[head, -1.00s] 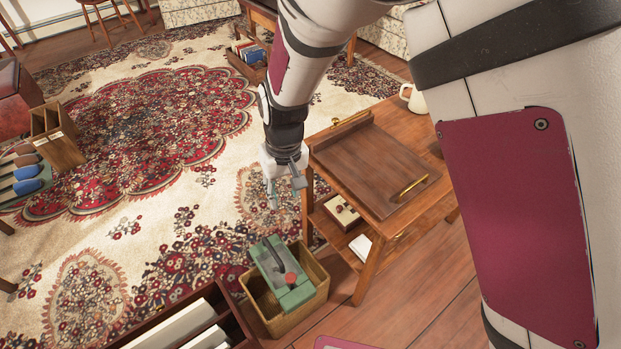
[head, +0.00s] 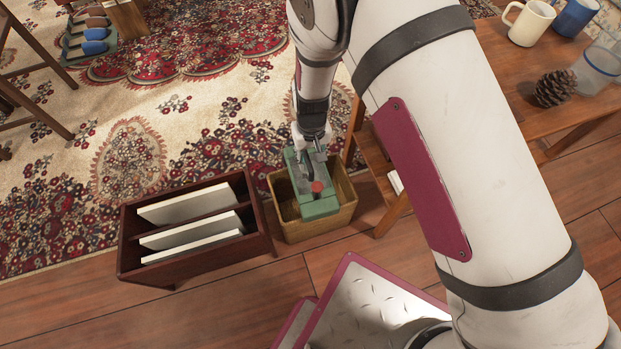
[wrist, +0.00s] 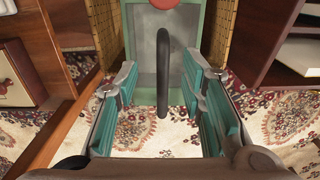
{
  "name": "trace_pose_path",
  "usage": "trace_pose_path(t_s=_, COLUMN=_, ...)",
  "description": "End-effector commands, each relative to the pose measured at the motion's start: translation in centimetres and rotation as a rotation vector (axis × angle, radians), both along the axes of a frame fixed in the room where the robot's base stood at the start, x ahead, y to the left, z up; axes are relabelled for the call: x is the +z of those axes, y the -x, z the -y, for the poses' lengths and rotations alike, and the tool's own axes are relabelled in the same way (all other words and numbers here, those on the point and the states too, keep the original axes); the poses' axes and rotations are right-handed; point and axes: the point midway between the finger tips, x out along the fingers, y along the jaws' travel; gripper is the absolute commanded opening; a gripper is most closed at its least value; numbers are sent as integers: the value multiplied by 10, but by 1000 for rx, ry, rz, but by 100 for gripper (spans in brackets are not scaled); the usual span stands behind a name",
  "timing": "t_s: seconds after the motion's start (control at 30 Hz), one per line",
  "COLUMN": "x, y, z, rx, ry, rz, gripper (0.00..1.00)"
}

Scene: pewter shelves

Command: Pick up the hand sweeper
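The hand sweeper (head: 320,208) is a green box-like thing with a dark handle and a red knob. It sits partly raised inside a tan woven basket (head: 297,232) on the floor. My gripper (head: 310,152) is directly above its far end and points down. In the wrist view my gripper (wrist: 160,82) is open, with a teal-padded finger on each side of the sweeper's dark curved handle (wrist: 163,60). The handle lies between the fingers with a gap on both sides.
A dark wooden rack (head: 195,262) with white panels stands close left of the basket. A wooden side table (head: 530,100) with mugs, a pinecone and a glass jar stands to the right.

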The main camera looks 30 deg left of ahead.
Motion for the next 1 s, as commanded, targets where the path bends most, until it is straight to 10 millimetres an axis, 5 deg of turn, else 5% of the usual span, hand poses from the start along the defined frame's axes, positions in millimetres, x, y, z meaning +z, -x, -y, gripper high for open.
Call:
trace_pose_path(t_s=0.53, x=-53, y=4, z=-1, rx=0, ry=0, rz=0, gripper=36)
trace_pose_path(t_s=0.8, x=-56, y=4, z=-1, rx=-1, ry=-1, rz=1, gripper=36)
trace_pose_path(t_s=1.0, x=-55, y=4, z=-1, rx=-1, ry=-1, rz=1, gripper=0)
